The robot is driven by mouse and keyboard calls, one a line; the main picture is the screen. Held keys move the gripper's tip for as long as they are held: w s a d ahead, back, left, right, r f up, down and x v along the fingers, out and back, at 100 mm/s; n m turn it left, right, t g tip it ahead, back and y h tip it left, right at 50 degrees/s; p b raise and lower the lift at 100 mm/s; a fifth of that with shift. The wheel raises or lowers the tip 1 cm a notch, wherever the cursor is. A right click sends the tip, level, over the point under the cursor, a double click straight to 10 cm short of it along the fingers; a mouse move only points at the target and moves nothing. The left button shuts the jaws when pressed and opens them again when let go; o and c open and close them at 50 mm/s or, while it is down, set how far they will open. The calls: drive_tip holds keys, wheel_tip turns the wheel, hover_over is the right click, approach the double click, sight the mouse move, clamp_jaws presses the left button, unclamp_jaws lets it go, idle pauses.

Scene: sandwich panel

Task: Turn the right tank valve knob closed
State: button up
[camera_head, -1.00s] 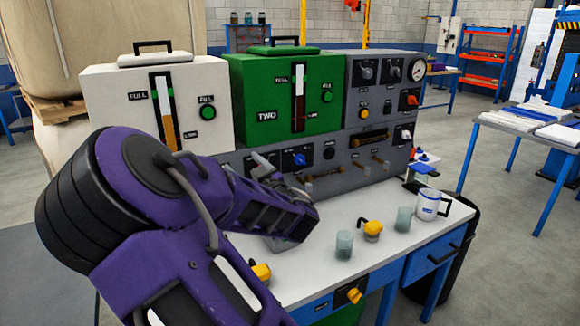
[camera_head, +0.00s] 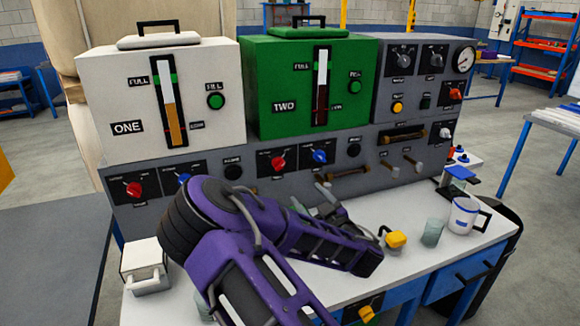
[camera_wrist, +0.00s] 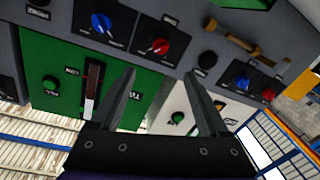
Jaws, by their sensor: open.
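The right tank, a green box (camera_head: 262,85) marked TWO, stands on the grey panel (camera_head: 400,165). Below it are a red knob (camera_head: 278,162) and a blue knob (camera_head: 320,155) on dark plates. In the wrist view, which is upside down, the red knob (camera_wrist: 160,46) lies just beyond and between my fingertips, and the blue knob (camera_wrist: 102,23) is to its left. My gripper (camera_wrist: 160,73) is open and empty, apart from the knobs. In the head view my arm hides most of the gripper, in front of the panel's lower part.
The white tank (camera_head: 165,90) marked ONE has its own red knob (camera_head: 134,189) and blue knob (camera_head: 184,178). Brown handles (camera_head: 348,184) stick out from the panel. A yellow-topped item (camera_head: 395,239), a cup (camera_head: 432,232) and a white mug (camera_head: 464,215) stand on the bench.

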sight(282, 167)
drive_tip(key=x, duration=1.6)
drive_tip(key=shift+w+a+b, duration=0.2)
drive_tip(key=shift+w+b, duration=0.1)
drive_tip(key=shift+w, duration=0.05)
clamp_jaws()
